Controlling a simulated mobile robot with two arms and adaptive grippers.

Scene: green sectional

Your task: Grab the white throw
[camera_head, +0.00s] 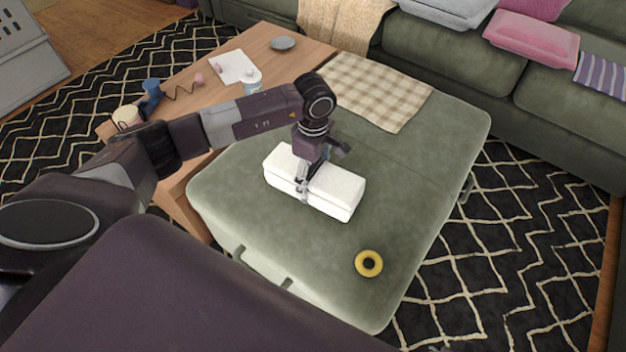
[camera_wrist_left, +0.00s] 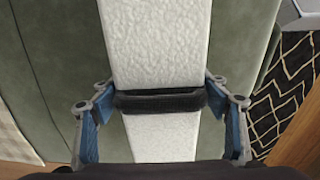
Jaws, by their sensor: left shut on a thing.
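The white throw (camera_head: 334,187) is a folded, block-like bundle on the green ottoman (camera_head: 235,195). My left gripper (camera_head: 303,187) comes down over the throw's middle from above, with its fingers on either side. It is shut on the throw. In the left wrist view, the throw (camera_wrist_left: 155,45) runs up the middle between the two blue-padded fingers of my left gripper (camera_wrist_left: 160,120). A dark band crosses the throw there. Whether the throw is lifted off the ottoman is hard to tell; it looks to be at its surface. My right gripper is not in view.
A yellow ring (camera_head: 369,263) lies on the ottoman near the front. A checked cloth (camera_head: 375,90) covers its back corner. A wooden table (camera_head: 203,86) with paper, a cup and small items stands on the left. The green sofa (camera_head: 455,58) is behind.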

